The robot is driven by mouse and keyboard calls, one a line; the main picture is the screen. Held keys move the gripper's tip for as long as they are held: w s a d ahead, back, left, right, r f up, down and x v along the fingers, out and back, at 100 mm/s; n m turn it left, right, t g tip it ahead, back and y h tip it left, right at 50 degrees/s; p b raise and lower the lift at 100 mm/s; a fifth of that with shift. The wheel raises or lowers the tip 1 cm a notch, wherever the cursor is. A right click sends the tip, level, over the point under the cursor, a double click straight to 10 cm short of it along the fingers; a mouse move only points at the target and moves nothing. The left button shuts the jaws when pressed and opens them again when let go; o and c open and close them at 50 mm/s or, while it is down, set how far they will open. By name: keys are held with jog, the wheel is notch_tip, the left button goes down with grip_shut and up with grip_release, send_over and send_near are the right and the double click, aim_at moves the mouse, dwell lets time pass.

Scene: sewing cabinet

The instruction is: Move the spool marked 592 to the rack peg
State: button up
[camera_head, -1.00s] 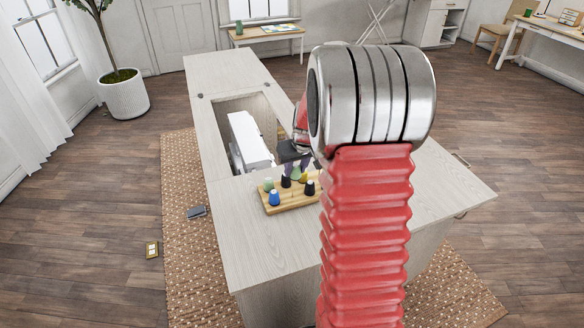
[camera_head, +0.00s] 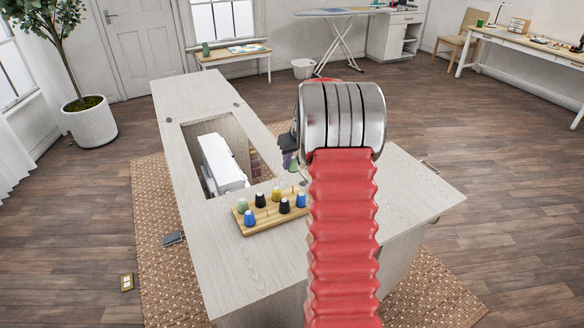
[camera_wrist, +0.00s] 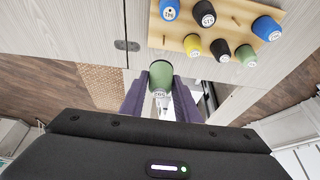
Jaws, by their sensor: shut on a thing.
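A green spool (camera_wrist: 160,76) with a white label sits between the purple fingers of my gripper (camera_wrist: 160,96) in the wrist view; the label's number is too small and tilted to read surely. In the head view my gripper (camera_head: 290,162) is behind the rack, partly hidden by my arm. The wooden rack (camera_head: 262,228) stands on the cabinet top. It carries several blue, black, yellow and green spools. In the wrist view a bare peg (camera_wrist: 163,40) stands near the rack's left end and another bare peg (camera_wrist: 236,19) near its middle.
The cabinet top (camera_head: 240,275) is clear in front of the rack. Behind the rack, a white machine (camera_head: 222,162) sits in the cabinet's opening.

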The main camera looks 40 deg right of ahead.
aim_at(293, 172)
jog(key=shift+f, duration=0.1)
dwell(0.3)
jog(key=shift+f, duration=2.35)
jog(key=shift+f, duration=2.25)
jog(key=o, duration=1.1)
jog(key=shift+r, duration=0.15)
jog(key=v, duration=1.3)
jog(key=shift+s+r, duration=0.2)
